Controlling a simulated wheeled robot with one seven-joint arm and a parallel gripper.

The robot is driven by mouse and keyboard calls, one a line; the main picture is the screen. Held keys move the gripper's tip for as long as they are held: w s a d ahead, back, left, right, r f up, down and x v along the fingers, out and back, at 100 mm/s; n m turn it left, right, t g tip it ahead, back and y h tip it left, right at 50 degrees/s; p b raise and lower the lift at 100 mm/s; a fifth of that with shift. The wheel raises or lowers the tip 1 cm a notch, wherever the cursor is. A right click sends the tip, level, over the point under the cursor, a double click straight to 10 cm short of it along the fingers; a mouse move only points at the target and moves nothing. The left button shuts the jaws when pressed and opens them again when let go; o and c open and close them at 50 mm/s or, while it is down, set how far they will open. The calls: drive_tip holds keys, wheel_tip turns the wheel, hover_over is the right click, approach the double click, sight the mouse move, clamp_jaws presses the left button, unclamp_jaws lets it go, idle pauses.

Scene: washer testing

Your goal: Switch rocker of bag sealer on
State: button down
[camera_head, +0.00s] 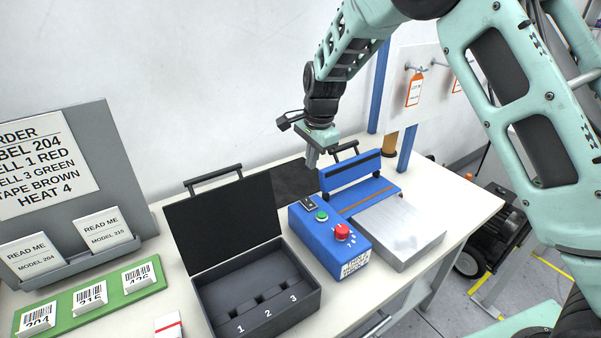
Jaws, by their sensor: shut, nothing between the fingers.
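The bag sealer (332,248) is a blue box with a green button, a red knob and a small dark rocker (308,203) at its back left corner. Its blue sealing bar (352,176) with a black handle stands raised behind a silver plate (401,231). My gripper (312,164) points down above and behind the rocker, apart from it. Its fingers are shut and empty. The rocker's tilt is too small to tell.
An open black case (217,290) with slots marked 1, 2 and 3 stands left of the sealer, its lid (222,222) raised. A green rack (92,297) with barcode cards and a grey sign board (118,165) are at the left. Orange-edged tags (414,88) hang behind.

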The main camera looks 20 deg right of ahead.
sight(306, 198)
drive_tip(key=shift+w+d+m, duration=0.15)
drive_tip(key=shift+w+d, duration=0.1)
drive_tip(key=shift+w, duration=0.3)
drive_tip(key=shift+w+d+m, duration=0.15)
drive_tip(key=shift+w+d, duration=0.05)
drive_tip(key=shift+w, duration=0.3)
drive_tip(key=shift+f, duration=0.1)
drive_tip(key=f+p, duration=0.1)
drive_tip(key=f, duration=0.3)
drive_tip(key=w+f+p, duration=0.1)
drive_tip(key=f+p, duration=0.1)
drive_tip(key=f, duration=0.2)
drive_tip(key=w+f+p, duration=0.1)
drive_tip(key=f, duration=0.3)
drive_tip(key=shift+a+f+p, duration=0.3)
drive_tip(key=shift+a, duration=0.05)
drive_tip(key=shift+f, duration=0.55)
drive_tip(key=shift+f, duration=0.1)
